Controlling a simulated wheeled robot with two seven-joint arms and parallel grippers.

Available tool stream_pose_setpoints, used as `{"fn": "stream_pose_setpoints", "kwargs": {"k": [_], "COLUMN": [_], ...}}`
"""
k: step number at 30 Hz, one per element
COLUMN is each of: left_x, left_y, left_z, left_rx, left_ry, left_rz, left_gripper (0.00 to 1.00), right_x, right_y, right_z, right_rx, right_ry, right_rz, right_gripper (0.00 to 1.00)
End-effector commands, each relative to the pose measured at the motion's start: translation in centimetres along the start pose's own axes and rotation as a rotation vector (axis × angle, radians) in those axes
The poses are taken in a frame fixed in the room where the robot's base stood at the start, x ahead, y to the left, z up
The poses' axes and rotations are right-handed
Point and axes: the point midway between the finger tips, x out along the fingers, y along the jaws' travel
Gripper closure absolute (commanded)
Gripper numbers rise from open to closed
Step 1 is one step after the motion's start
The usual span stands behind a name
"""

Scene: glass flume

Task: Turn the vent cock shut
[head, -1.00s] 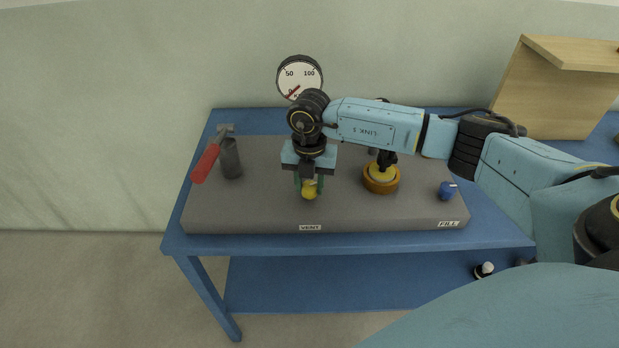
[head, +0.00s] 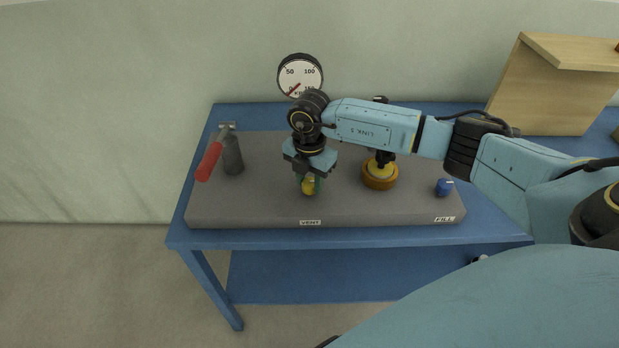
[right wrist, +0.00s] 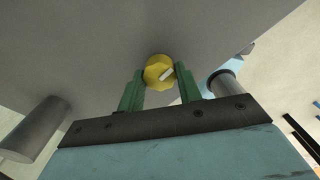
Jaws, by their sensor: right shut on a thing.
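The yellow vent cock (head: 309,188) stands on the grey block, behind the VENT label (head: 310,223). My right gripper (head: 310,179) reaches down over it and is shut on it. In the right wrist view the yellow knob (right wrist: 155,68) sits between the green fingertips of my right gripper (right wrist: 159,80). A pale mark (right wrist: 166,74) shows on the knob, slanted in that view. My left gripper is not in view.
The grey block (head: 255,212) lies on a blue table. A red-handled lever (head: 209,162) is at the left, a gold-brown round fitting (head: 380,180) and blue FILL knob (head: 444,187) at the right. A dial gauge (head: 300,75) stands behind.

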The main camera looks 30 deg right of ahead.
Motion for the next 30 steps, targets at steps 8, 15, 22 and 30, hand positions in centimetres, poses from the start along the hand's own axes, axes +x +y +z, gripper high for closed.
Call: {"fn": "stream_pose_setpoints", "kwargs": {"k": [8, 15, 22, 30], "left_x": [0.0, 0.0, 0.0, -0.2], "left_y": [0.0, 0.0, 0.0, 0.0], "left_z": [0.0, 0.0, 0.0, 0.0], "left_rx": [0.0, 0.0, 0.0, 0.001], "left_ry": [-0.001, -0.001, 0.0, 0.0], "left_rz": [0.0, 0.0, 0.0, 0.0], "left_gripper": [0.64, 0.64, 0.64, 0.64], "right_x": [-0.2, -0.1, -0.5, -5.3], "right_y": [0.1, 0.0, 0.1, 0.1], "right_z": [0.1, 0.1, 0.1, 0.1], "right_rx": [0.003, 0.001, 0.0, -0.001], "right_ry": [-0.002, -0.001, -0.001, -0.003], "right_rz": [0.004, 0.002, 0.002, 0.006], "right_gripper": [0.6, 0.44, 0.44, 0.44]}}
